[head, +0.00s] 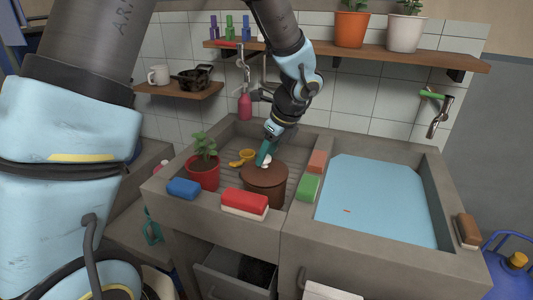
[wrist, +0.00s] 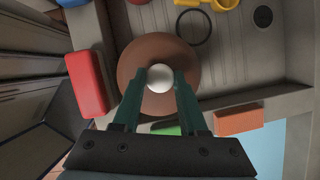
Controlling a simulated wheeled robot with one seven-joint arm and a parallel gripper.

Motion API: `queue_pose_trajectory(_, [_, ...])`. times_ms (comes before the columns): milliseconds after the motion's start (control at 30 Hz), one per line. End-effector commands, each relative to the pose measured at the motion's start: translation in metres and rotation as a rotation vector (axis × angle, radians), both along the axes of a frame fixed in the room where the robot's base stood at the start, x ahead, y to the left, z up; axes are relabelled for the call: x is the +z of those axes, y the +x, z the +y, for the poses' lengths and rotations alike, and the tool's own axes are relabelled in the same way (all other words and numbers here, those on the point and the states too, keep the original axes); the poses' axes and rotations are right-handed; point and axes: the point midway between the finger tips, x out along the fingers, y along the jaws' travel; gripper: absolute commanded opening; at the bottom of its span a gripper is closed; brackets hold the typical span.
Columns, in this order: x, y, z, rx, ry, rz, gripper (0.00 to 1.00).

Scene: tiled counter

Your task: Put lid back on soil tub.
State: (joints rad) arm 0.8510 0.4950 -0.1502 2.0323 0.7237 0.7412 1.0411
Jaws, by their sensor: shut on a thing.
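The soil tub (head: 265,190) is a brown round tub standing in the shallow drainer basin left of the water-filled sink. A brown round lid (wrist: 186,57) with a white knob (wrist: 159,76) covers its top in the head view. In the wrist view my gripper (wrist: 159,82) has its two teal fingers on either side of the knob, shut on it. In the head view my gripper (head: 266,155) comes down onto the lid from above. I cannot tell whether the lid is fully seated on the rim. The inside of the tub is hidden.
A red pot with a plant (head: 203,172) and a yellow scoop (head: 243,157) stand left of the tub. A red-and-white block (head: 245,203), a blue sponge (head: 184,188), a green sponge (head: 308,187) and an orange block (head: 317,161) lie on the basin edges. A shelf (head: 350,54) hangs above.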

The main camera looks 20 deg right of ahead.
Motion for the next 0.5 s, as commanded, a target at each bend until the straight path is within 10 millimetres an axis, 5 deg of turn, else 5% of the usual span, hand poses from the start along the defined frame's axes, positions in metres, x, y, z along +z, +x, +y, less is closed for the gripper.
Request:
queue_pose_trajectory(100, [0.0001,0.0001,-0.0001,0.000,0.000,0.000,0.00])
queue_pose_trajectory(133, [0.0001,0.0001,-0.0001,0.000,0.000,0.000,0.46])
queue_pose_trajectory(400, [0.0003,0.0001,0.0000,0.000,0.000,0.000,0.76])
queue_pose_trajectory(500, [0.0002,0.0001,-0.0001,0.000,0.000,0.000,0.77])
